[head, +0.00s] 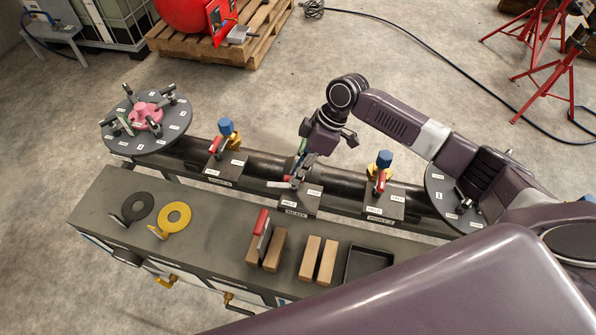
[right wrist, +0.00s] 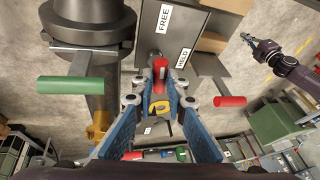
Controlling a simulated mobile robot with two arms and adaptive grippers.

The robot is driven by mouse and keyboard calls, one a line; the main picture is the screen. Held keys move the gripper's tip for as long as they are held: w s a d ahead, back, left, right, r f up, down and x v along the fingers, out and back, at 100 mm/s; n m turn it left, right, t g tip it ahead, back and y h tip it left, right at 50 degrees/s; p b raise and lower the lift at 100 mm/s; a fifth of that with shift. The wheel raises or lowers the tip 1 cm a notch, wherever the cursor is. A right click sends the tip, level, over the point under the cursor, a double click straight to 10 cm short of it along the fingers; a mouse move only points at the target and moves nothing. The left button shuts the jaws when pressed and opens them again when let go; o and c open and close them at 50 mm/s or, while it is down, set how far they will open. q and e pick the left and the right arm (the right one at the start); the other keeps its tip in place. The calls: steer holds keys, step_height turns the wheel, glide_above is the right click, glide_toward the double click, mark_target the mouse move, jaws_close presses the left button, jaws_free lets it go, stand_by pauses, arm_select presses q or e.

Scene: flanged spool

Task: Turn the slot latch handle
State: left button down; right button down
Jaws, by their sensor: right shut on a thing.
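The middle station (head: 299,204) on the long dark pipe is a grey plate with a latch. Its labels FREE (right wrist: 164,18) and HELD (right wrist: 183,56) show in the right wrist view. My right gripper (head: 298,178) reaches down over this station. In the right wrist view its blue-padded fingers (right wrist: 160,98) are shut on the slot latch handle, whose red part (right wrist: 160,69) shows between them. The fingers hide part of the latch, so its exact angle is unclear. A purple arm like mine ends in a small dark left gripper (right wrist: 246,38); its jaws are too small to judge.
Stations with blue-topped yellow clamps and red levers stand left (head: 226,166) and right (head: 383,190). Round plates sit at both pipe ends.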

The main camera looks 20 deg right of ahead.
steer(key=c, duration=1.9)
jaws_free()
steer(key=shift+c, duration=0.2)
steer(key=v, duration=1.2)
